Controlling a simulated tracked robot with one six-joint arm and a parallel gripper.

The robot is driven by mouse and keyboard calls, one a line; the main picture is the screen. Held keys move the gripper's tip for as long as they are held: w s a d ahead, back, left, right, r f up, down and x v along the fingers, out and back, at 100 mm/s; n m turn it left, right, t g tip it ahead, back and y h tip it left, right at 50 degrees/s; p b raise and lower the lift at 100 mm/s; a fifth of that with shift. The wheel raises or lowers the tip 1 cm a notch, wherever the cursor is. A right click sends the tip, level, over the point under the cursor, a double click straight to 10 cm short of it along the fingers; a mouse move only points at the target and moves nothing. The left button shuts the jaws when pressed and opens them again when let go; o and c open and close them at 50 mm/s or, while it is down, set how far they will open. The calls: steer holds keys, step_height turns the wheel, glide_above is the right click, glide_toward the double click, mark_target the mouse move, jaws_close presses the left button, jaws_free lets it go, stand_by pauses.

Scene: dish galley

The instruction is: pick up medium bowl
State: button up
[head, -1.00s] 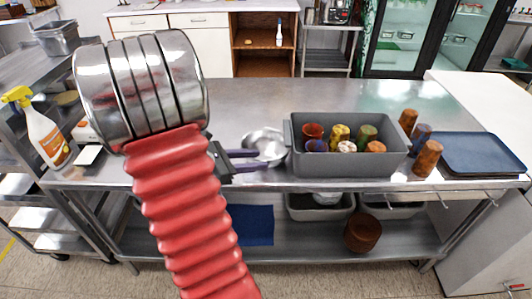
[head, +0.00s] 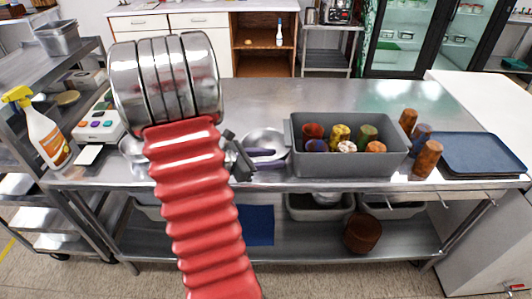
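A shiny metal bowl (head: 264,138) sits on the steel table, left of the grey bin. A second metal bowl (head: 132,147) shows partly behind my red arm on the left, and its full size is hidden. I cannot tell for sure from size which is the medium one. My gripper (head: 275,158) has two purple fingers pointing right, spread apart with a gap between them. The fingers overlap the near side of the right bowl in the head view. I cannot tell whether they touch it or straddle its rim.
The grey bin (head: 348,166) holds several colored cups, close to the right of the fingers. Several brown and blue cups and dark trays (head: 483,150) stand farther right. A spray bottle (head: 48,135) and a scale-like device (head: 98,122) are at left. The table's back middle is clear.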

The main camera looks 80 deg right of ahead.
steer(key=shift+x, duration=1.4)
jaws_close()
